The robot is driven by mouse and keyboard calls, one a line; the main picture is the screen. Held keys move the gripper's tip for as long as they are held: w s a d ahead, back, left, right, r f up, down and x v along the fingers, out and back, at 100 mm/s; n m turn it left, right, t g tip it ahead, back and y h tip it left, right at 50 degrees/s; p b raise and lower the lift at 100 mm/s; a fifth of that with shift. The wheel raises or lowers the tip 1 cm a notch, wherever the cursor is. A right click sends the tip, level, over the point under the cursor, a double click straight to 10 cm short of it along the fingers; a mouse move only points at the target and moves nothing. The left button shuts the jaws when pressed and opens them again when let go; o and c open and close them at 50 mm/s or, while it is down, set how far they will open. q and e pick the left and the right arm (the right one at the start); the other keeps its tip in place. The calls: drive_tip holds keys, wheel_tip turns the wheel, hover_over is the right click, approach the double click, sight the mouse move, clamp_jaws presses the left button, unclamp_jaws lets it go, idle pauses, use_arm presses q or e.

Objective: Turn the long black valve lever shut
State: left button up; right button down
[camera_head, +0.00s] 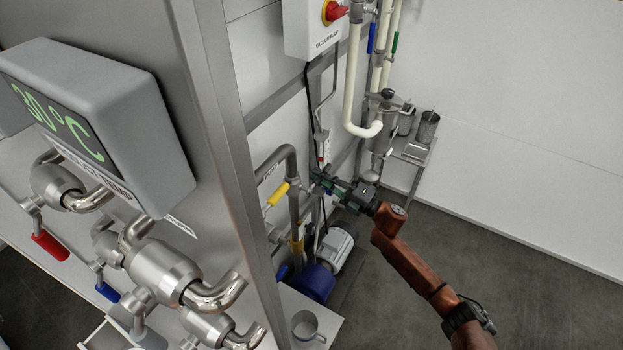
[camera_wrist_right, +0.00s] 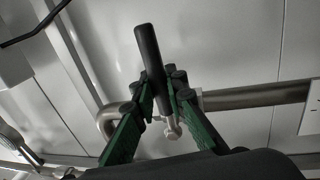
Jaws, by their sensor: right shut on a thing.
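The long black valve lever (camera_wrist_right: 149,52) stands out between the green fingers of my right gripper (camera_wrist_right: 163,90) in the right wrist view, tilted slightly left toward its free end. The fingers are shut on it, one on each side. Below the lever is a small pale metal valve fitting (camera_wrist_right: 173,128) beside a steel pipe. In the head view my right gripper (camera_head: 326,183) reaches in from the right beside the pipework, and the lever cannot be made out clearly there. My left gripper is not in view.
A pipe with a yellow lever (camera_head: 277,195) is just left of my right gripper. A pump with a blue end (camera_head: 312,282) is below. A grey temperature display (camera_head: 110,120) and steel pipes fill the left. Floor (camera_head: 480,265) is clear at right.

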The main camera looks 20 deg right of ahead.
drive_tip(key=shift+d, duration=0.1)
idle(0.3)
drive_tip(key=c, duration=2.2)
unclamp_jaws()
drive_tip(key=shift+s+d, duration=0.1)
drive_tip(key=shift+s, duration=0.05)
drive_tip(key=shift+o, duration=1.3)
drive_tip(key=shift+a, duration=0.2)
drive_tip(key=shift+d, duration=0.1)
drive_tip(key=v, duration=1.1)
drive_tip(key=shift+s+d, duration=0.25)
drive_tip(key=shift+s, duration=0.1)
drive_tip(key=shift+f, duration=0.1)
